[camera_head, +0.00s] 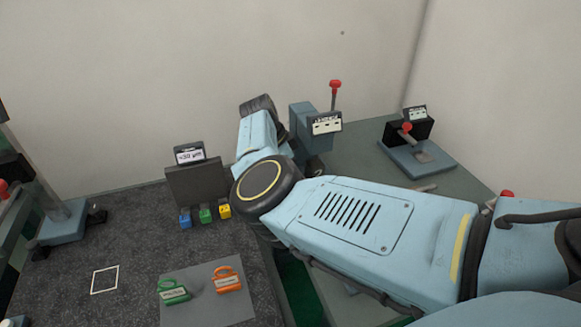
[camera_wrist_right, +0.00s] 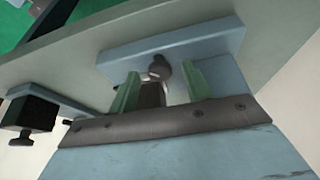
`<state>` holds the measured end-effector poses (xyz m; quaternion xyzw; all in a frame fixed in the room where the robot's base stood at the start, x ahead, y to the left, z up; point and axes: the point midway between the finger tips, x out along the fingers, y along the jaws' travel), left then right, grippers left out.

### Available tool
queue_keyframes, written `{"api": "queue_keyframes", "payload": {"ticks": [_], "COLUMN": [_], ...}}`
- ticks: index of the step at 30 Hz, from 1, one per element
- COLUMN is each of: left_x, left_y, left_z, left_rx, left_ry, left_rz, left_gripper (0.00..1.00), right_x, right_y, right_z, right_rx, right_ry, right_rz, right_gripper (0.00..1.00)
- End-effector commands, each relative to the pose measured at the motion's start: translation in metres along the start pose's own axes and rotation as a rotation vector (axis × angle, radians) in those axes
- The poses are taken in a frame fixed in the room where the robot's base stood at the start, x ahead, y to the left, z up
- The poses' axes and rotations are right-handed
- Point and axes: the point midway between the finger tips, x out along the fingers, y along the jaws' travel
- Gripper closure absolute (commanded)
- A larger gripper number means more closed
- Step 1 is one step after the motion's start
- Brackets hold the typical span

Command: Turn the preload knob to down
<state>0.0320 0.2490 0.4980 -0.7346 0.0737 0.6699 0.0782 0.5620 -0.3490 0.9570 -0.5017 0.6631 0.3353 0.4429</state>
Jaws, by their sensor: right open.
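In the right wrist view a small dark grey knob (camera_wrist_right: 159,69) with a lobe sits on a light-blue fixture (camera_wrist_right: 165,45). My right gripper (camera_wrist_right: 161,88) is open, its two greenish fingers apart, with the knob between them in the picture. I cannot tell whether a finger touches it, and I see no marking of its position. In the head view my right arm reaches in from the right, and its gripper is hidden near a light-blue upright unit (camera_head: 303,117) with a label plate (camera_head: 326,124) and a red-tipped lever (camera_head: 335,88). My left gripper is out of view.
A black unit with a red-tipped lever (camera_head: 423,146) stands at the back right. A dark block (camera_head: 196,183) with small coloured blocks stands left of my arm. A grey mat (camera_head: 204,304) holds green (camera_head: 173,292) and orange (camera_head: 227,279) tagged pieces. The dark tabletop at left is mostly clear.

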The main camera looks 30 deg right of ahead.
Motion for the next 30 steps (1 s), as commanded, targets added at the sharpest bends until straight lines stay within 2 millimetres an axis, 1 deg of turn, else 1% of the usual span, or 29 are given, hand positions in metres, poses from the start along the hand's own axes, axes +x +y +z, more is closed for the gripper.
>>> {"api": "queue_keyframes", "payload": {"ticks": [5,6,15,16,19,22,30], "left_x": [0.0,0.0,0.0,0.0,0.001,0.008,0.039], "left_y": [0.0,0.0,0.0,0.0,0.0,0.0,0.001], "left_z": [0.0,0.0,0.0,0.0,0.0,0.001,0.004], "left_rx": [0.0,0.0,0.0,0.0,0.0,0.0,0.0], "left_ry": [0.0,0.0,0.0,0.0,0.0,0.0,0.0], "left_rz": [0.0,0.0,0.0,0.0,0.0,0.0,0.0], "left_gripper": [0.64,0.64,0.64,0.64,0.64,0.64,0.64], "right_x": [0.0,0.0,0.0,0.0,0.0,0.001,0.004], "right_y": [0.0,0.0,0.0,0.0,0.0,-0.002,-0.004], "right_z": [0.0,0.0,0.0,0.0,0.0,0.001,0.002], "right_rx": [0.0,0.0,0.0,0.0,0.009,0.055,0.294], "right_ry": [0.0,0.0,-0.001,-0.001,-0.001,-0.003,-0.004], "right_rz": [0.0,0.0,0.0,0.0,0.003,0.021,0.119], "right_gripper": [0.51,0.54,0.93,0.96,0.96,0.96,0.96]}}
